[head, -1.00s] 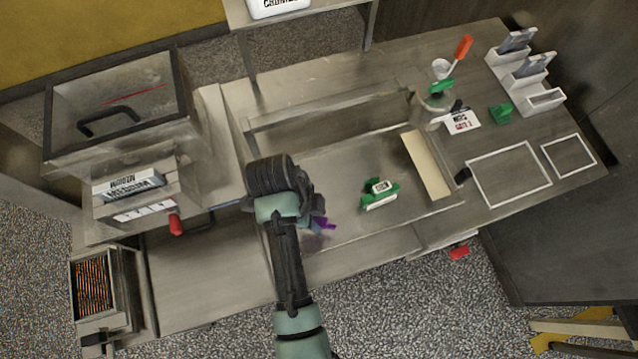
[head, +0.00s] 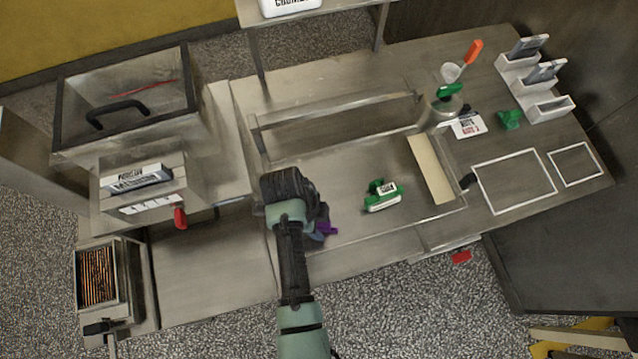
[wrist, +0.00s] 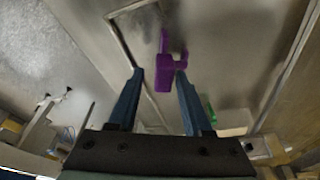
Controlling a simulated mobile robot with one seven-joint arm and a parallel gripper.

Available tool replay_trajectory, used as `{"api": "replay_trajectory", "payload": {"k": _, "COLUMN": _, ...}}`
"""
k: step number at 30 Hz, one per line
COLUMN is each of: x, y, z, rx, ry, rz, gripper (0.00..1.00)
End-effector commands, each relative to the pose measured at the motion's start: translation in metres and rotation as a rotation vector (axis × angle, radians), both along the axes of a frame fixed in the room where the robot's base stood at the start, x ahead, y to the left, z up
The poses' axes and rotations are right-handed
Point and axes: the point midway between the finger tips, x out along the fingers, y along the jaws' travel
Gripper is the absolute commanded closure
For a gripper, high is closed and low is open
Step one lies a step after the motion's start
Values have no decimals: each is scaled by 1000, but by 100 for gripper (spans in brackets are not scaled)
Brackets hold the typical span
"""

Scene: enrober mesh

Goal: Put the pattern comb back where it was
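A small purple piece (head: 326,229), which may be the pattern comb, lies on the steel worktop just right of my gripper's end, partly hidden by it in the head view. In the wrist view the purple piece (wrist: 166,72) shows a long bar and a short side prong, just beyond and between the fingertips. My gripper (wrist: 160,76) is open, with its two blue fingers apart; whether the right finger touches the prong I cannot tell. In the head view the fingers are mostly hidden behind my wrist.
A green holder with a white label (head: 383,196) stands right of my gripper. A cream strip (head: 431,168) lies beyond it. A white rack (head: 517,75) with grey pieces stands far right, near two white-outlined rectangles (head: 515,182). A lidded machine (head: 125,90) is at left.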

Motion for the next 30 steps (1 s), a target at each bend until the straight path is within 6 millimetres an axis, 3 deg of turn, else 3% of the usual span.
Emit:
{"api": "replay_trajectory", "payload": {"k": 8, "x": 0, "y": 0, "z": 0, "rx": 0, "ry": 0, "rz": 0, "gripper": 44}}
{"api": "replay_trajectory", "payload": {"k": 14, "x": 1, "y": 2, "z": 12, "rx": 0, "ry": -3, "rz": 1, "gripper": 44}}
{"api": "replay_trajectory", "payload": {"k": 30, "x": 3, "y": 28, "z": 111, "rx": 0, "ry": -3, "rz": 2, "gripper": 44}}
